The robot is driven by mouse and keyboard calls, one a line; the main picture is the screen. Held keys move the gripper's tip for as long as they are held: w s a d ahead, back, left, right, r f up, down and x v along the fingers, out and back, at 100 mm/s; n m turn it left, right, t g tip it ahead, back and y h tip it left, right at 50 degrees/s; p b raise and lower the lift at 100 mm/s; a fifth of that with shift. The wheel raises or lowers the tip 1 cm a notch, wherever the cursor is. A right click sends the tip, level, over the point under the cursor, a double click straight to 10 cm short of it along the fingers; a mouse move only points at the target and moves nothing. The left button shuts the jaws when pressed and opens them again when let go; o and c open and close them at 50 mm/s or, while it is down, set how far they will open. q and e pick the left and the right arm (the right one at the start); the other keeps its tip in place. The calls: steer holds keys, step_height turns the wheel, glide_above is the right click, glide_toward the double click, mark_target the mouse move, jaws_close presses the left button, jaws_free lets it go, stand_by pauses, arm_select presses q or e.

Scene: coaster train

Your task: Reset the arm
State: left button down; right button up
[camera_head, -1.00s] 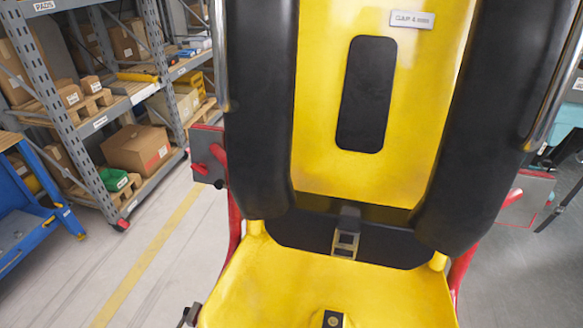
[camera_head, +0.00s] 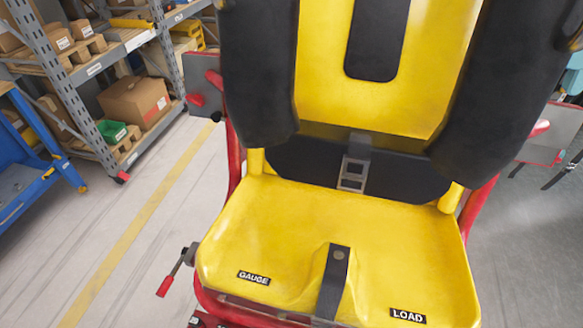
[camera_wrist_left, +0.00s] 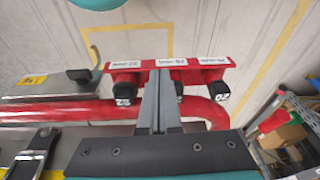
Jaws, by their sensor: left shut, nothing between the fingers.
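My left gripper (camera_wrist_left: 161,76) shows in the left wrist view with its two grey fingers together and nothing between them. Its tips are in front of a red rack (camera_wrist_left: 172,64) with white labels and several black-ended pegs; whether they touch it I cannot tell. A red tube (camera_wrist_left: 60,112) runs beside the rack. Neither gripper shows in the head view, where a yellow coaster seat (camera_head: 330,235) fills the middle. Its black shoulder restraint (camera_head: 258,75) is in front of the backrest. A buckle (camera_head: 353,172) hangs at the restraint's lower middle.
A lever with a red handle (camera_head: 165,285) sticks out left of the seat. Shelving with boxes (camera_head: 137,102) stands at the back left, and a blue bench (camera_head: 30,180) at the left edge. The floor with a yellow line (camera_head: 140,225) is clear between them and the seat.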

arm_select(q)
steer(key=s+a+f+b, duration=0.1)
steer(key=s+f+b, duration=0.4)
steer(key=f, duration=0.9)
steer(key=s+a+f+g+b, duration=0.1)
steer(key=s+f+b, duration=0.5)
steer(key=s+f, duration=0.6)
step_height(320, 180, down, 4)
steer(key=shift+a+r+g, duration=0.2)
steer(key=shift+a+g, duration=0.1)
steer(key=shift+a, duration=0.15)
steer(key=shift+s+a, duration=0.1)
